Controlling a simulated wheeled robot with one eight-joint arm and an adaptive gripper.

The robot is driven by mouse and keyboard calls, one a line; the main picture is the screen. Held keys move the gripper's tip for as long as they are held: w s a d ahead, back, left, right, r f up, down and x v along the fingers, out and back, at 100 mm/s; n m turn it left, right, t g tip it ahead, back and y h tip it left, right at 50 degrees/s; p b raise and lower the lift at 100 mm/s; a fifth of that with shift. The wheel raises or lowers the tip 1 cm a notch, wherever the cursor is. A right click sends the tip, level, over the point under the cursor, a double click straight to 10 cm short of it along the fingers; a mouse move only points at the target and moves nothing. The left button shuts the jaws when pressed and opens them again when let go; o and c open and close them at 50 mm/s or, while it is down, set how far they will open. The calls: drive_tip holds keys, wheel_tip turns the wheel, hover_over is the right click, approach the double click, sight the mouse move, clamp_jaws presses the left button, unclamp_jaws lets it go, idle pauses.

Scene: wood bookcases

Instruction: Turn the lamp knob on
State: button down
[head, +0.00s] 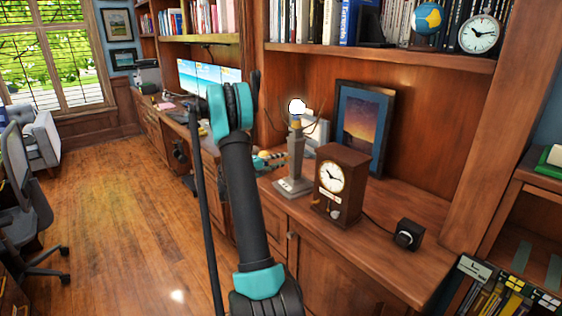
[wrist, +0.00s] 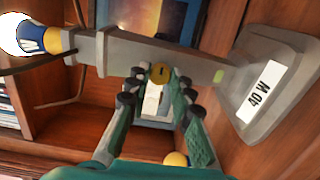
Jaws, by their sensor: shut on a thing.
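The lamp (head: 295,157) is a grey stand on the wood cabinet, with a bulb (head: 297,106) on top that looks bright white. In the wrist view the lamp (wrist: 190,62) lies sideways, with a "40 W" label on its base. A small round brass knob (wrist: 160,75) sits on its stem. My gripper (wrist: 162,90) is at this knob, its two teal fingers on either side and shut on it. The exact finger contact is hard to see. In the head view my arm hides part of my gripper (head: 272,160), which is left of the lamp stem.
A wooden clock (head: 342,185) stands close right of the lamp, and a black box with a round dial (head: 408,234) is further right. A framed picture (head: 363,130) leans behind. A shelf (head: 380,57) with books and a globe hangs above.

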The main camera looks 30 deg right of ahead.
drive_tip(key=c, duration=1.3)
unclamp_jaws()
drive_tip(key=shift+a, duration=0.1)
drive_tip(key=a, duration=1.1)
drive_tip(key=shift+w+a, duration=0.2)
drive_tip(key=shift+a, duration=0.2)
